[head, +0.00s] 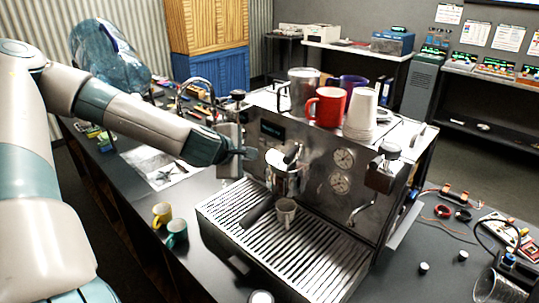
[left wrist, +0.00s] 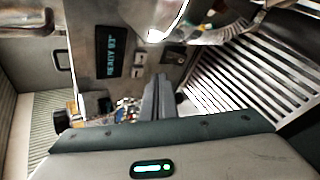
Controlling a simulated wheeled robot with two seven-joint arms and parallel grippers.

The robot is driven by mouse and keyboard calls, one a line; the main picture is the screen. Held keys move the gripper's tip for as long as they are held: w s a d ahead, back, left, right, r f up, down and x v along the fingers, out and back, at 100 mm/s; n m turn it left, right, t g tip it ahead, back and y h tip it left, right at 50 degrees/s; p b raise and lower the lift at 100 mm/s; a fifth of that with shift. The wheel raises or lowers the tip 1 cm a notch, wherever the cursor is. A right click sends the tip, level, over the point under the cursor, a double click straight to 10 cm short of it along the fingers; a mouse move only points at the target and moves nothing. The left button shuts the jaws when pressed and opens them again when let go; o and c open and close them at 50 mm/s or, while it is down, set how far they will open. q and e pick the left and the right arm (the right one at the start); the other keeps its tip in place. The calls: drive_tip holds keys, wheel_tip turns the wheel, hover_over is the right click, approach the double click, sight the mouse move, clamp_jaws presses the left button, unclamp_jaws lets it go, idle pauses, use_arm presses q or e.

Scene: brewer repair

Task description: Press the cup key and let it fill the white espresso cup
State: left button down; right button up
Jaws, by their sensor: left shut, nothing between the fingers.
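The white espresso cup (head: 286,212) stands upright on the slatted drip tray (head: 236,262), below the brew group (head: 284,172) of the steel espresso machine (head: 314,160). My left gripper (head: 250,153) is shut and empty, its fingertips close to the machine's front, left of the brew group and below the display (head: 272,130). In the left wrist view the shut fingers (left wrist: 158,95) point at the front panel near small keys (left wrist: 138,71). The display there reads "READY 93°" (left wrist: 110,51). I cannot tell whether the fingertips touch a key. The cup's inside is too small to judge.
A red mug (head: 326,107), a steel mug (head: 299,92) and stacked white cups (head: 361,113) stand on the machine. Loose parts and wires lie on the counter at right.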

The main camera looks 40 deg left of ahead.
sight(271, 146)
use_arm(q)
drive_tip(key=w+b, duration=0.1)
drive_tip(key=w, duration=0.2)
drive_tip(key=shift+d, duration=0.15)
idle(0.7)
idle(0.9)
drive_tip(key=shift+w+b, duration=0.35)
drive_tip(key=shift+w, duration=0.05)
idle(0.6)
drive_tip(key=shift+w+d, duration=0.1)
drive_tip(key=shift+w, duration=0.35)
idle(0.9)
drive_tip(key=shift+s, duration=0.9)
